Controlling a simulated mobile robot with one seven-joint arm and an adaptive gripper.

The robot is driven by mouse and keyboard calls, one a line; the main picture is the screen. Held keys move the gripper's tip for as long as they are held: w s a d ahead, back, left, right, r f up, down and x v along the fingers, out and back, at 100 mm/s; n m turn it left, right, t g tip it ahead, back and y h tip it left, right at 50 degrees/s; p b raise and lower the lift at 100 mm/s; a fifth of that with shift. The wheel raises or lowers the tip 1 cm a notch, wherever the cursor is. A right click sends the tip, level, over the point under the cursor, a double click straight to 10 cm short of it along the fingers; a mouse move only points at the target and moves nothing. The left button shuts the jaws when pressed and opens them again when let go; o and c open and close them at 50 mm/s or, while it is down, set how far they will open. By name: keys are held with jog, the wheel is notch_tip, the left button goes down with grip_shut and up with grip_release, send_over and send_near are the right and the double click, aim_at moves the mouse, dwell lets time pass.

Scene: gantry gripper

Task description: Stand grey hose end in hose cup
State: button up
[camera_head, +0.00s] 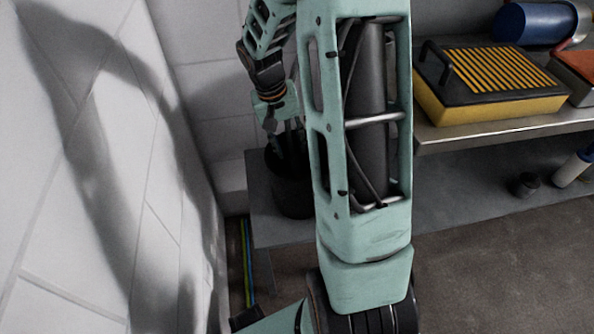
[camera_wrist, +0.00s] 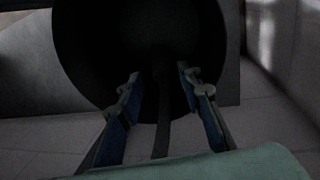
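The black hose cup (camera_head: 291,192) stands on the lower grey shelf, left of my arm in the head view. In the wrist view the dark round mouth of the cup (camera_wrist: 95,45) lies in front of my fingers. My gripper (camera_wrist: 160,82) points into the cup, its two blue-sided fingers apart. A dark narrow strip, perhaps the grey hose (camera_wrist: 163,125), runs between the fingers into the dark, with a gap on both sides. In the head view my gripper (camera_head: 283,140) is at the cup's mouth. The hose end and the cup's inside are too dark to tell.
A white panelled wall (camera_head: 90,180) rises close on the left. A yellow box with a slatted black top (camera_head: 490,85) and a blue cylinder (camera_head: 535,22) are on the upper shelf. A small black cup (camera_head: 526,184) and a white cylinder (camera_head: 572,170) are on the lower right.

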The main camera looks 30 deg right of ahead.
aim_at(294, 159)
jog(key=f, duration=0.2)
jog(key=d+f+b, duration=0.1)
jog(key=f, duration=0.2)
jog(key=f+b, duration=0.1)
jog(key=f, duration=0.2)
jog(key=shift+s+d, duration=0.15)
jog(key=shift+d, duration=0.05)
jog(key=shift+r, duration=0.1)
grip_shut()
